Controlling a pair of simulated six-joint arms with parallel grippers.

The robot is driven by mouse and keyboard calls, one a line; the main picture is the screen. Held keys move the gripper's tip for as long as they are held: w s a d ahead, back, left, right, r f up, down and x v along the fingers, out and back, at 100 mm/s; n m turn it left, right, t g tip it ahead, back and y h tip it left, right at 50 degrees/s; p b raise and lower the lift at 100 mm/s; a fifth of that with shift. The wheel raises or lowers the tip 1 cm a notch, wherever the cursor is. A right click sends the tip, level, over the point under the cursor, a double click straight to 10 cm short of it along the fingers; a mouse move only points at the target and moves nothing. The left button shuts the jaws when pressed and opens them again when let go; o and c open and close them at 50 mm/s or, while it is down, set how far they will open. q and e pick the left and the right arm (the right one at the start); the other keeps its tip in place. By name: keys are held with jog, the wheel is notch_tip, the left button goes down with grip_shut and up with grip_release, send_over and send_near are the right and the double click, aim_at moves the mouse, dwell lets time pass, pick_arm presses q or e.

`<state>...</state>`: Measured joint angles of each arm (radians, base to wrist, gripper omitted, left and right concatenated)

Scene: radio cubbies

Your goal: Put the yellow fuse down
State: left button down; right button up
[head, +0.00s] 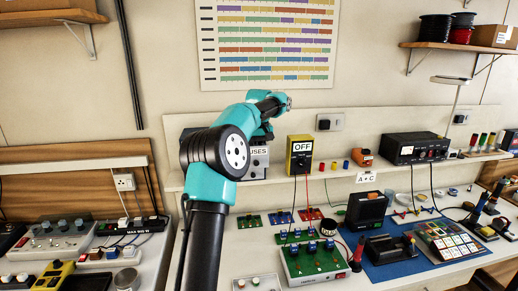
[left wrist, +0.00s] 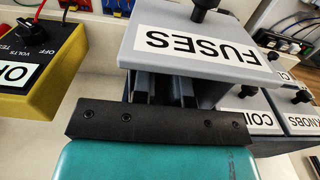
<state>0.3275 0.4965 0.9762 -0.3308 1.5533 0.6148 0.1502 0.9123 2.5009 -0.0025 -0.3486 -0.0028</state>
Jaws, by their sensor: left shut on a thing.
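My left gripper (left wrist: 165,95) points in behind the grey front labelled FUSES (left wrist: 195,45), which has a black knob. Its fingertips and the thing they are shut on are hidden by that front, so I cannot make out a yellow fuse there. In the head view my left arm reaches up and over to the FUSES unit (head: 258,160) on the back shelf and covers most of it and the gripper. My right gripper is not in view.
A yellow meter marked OFF (head: 299,154) stands just right of the FUSES unit. Boxes labelled COILS and KNOBS (left wrist: 298,110) sit beside it. A green circuit board box (head: 313,262) and a blue mat (head: 400,268) with devices crowd the bench below.

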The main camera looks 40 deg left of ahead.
pick_arm(q)
jog(key=shift+f, duration=0.15)
jog(key=c, duration=1.4)
grip_release()
